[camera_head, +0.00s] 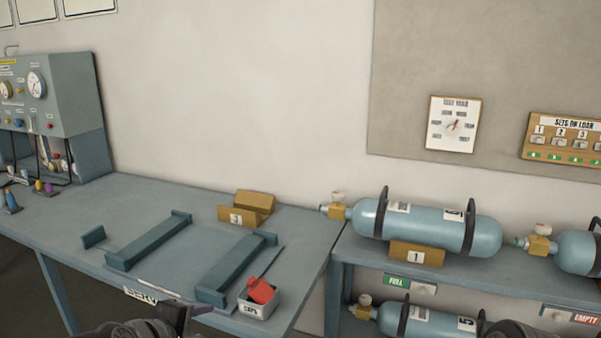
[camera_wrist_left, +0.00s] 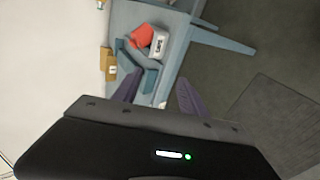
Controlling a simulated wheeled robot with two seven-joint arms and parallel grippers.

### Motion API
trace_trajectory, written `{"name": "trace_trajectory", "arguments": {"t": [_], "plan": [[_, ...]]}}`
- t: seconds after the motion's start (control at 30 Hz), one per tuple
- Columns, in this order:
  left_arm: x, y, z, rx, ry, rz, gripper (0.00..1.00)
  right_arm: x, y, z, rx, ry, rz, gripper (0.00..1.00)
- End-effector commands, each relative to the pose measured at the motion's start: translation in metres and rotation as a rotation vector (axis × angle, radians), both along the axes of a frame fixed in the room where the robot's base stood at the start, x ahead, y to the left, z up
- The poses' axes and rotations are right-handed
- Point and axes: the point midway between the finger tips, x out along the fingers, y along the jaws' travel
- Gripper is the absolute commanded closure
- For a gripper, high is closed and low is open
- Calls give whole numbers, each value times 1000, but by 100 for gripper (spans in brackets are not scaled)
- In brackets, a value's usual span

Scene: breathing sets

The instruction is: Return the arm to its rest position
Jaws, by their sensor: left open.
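My left arm (camera_head: 135,328) shows at the bottom edge of the head view, just in front of the workbench. In the left wrist view my left gripper (camera_wrist_left: 160,80) has its two dark fingers spread apart, with nothing between them. The bench with a red item and a white box lies beyond the fingers. A dark piece of my right arm shows at the bottom edge of the head view, right of centre; its gripper is out of view.
The workbench (camera_head: 75,220) bears two blue cradle bars (camera_head: 148,242), a yellow block (camera_head: 248,208) and a white box (camera_head: 258,302) with a red item (camera_head: 262,291). A gauge panel (camera_head: 55,95) stands left. A blue cylinder (camera_head: 430,225) rests on the right rack.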

Motion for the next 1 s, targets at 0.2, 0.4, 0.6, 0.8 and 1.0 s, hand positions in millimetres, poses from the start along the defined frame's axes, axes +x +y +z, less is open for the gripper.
{"name": "trace_trajectory", "arguments": {"t": [0.2,0.4,0.6,0.8,1.0], "plan": [[5,6,4,117,-59,-51,50,0,0,0,0,0,0,64],[10,6,-18,316,-99,-164,50,0,0,0,0,0,0,64],[6,-8,-80,479,-59,-320,50,0,0,0,0,0,0,64],[-16,-30,-163,597,14,-521,50,0,0,0,0,0,0,64],[-89,-71,-284,641,141,-822,50,0,0,0,0,0,0,64]]}}
